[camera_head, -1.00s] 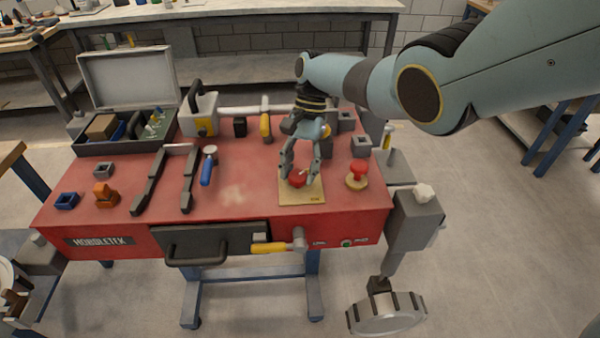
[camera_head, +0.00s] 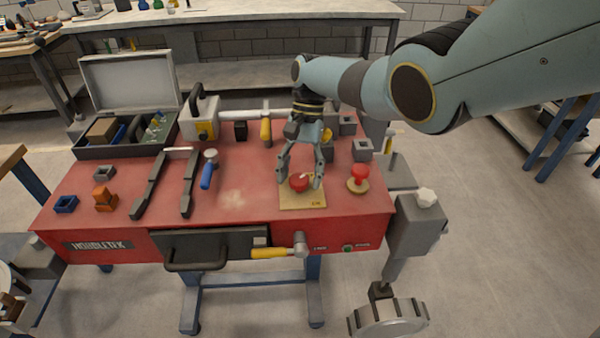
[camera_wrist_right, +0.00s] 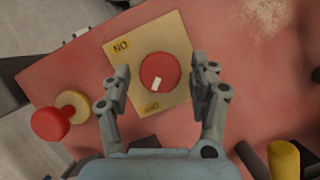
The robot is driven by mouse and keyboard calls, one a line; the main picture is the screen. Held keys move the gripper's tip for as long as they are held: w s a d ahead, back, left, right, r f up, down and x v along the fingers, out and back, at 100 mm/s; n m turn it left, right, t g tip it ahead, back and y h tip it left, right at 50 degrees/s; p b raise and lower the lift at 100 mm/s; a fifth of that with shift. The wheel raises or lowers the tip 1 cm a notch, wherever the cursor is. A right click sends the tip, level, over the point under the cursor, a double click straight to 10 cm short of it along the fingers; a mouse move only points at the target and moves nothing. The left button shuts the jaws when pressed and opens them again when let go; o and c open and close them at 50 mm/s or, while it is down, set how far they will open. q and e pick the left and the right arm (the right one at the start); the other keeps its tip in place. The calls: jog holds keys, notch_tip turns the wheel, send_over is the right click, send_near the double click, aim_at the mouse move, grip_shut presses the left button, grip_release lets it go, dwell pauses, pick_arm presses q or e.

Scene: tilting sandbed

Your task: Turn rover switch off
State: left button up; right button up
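The rover switch is a red round knob (camera_head: 300,182) with a small white mark, on a square tan plate (camera_head: 303,202) on the rover's red top (camera_head: 235,190). In the right wrist view the knob (camera_wrist_right: 159,72) lies between my fingers, and its mark is on the lower side. One label on the plate (camera_wrist_right: 178,37) looks like an upside-down ON; the other is too blurred to read surely. My right gripper (camera_head: 301,180) is open, pointing down, with one finger on each side of the knob. I see no clear contact. My left gripper is not in view.
A red mushroom-shaped button (camera_head: 359,176) stands close to the right of the plate. Grey square blocks (camera_head: 362,146) and a yellow-handled part (camera_head: 265,131) lie behind. A blue-handled tool (camera_head: 208,170) lies left. An open case (camera_head: 125,115) is at the back left.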

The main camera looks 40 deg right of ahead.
jog(key=v, duration=1.2)
dwell(0.4)
